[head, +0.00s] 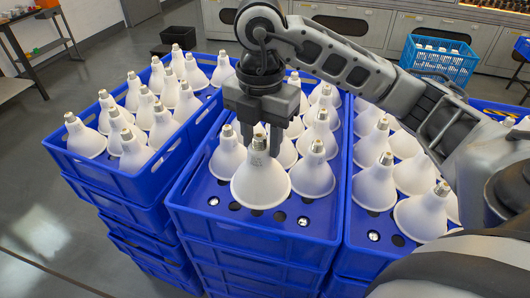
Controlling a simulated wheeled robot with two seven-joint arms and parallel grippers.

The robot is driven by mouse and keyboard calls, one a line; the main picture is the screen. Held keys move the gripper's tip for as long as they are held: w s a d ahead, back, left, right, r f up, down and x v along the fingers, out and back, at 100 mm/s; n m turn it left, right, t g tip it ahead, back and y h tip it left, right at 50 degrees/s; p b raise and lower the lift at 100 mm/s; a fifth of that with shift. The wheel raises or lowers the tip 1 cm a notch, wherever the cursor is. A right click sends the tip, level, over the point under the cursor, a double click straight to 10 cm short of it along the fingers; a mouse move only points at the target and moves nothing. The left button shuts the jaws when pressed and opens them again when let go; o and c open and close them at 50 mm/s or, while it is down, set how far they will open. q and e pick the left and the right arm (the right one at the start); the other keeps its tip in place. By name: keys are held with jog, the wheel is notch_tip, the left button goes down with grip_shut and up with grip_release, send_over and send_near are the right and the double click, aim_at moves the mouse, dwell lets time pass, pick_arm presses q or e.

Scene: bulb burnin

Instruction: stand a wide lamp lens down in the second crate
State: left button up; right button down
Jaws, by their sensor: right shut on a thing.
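My right gripper (261,132) points down over the middle blue crate (248,228). It is shut on the metal cap of a wide white lamp (260,184). The lamp is upright, lens side down, cap up, over the front part of the crate. It looks larger than its neighbours and hides some holes; I cannot tell whether its lens touches the crate's insert. Another white lamp (312,175) stands close on its right and one (228,155) behind it on the left. My left gripper is not in view.
A left crate (125,183) and a right crate (358,222) flank the middle one, both holding several white lamps. All stand on crate stacks. Empty holes show along the middle crate's front. My right arm crosses above the right crate. A lighter blue basket (437,65) stands behind.

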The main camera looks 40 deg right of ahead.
jog(key=w+d+f, duration=0.2)
jog(key=f, duration=0.1)
jog(key=w+d+f, duration=0.1)
jog(key=f, duration=0.1)
jog(key=shift+w+f, duration=0.15)
jog(key=shift+w, duration=0.25)
jog(key=f, duration=0.4)
jog(key=shift+w+d, duration=0.25)
jog(key=shift+f, duration=0.1)
jog(key=c, duration=0.9)
grip_release()
notch_tip(320, 180, up, 12)
jog(key=shift+r+p, duration=0.15)
jog(key=shift+p, duration=0.3)
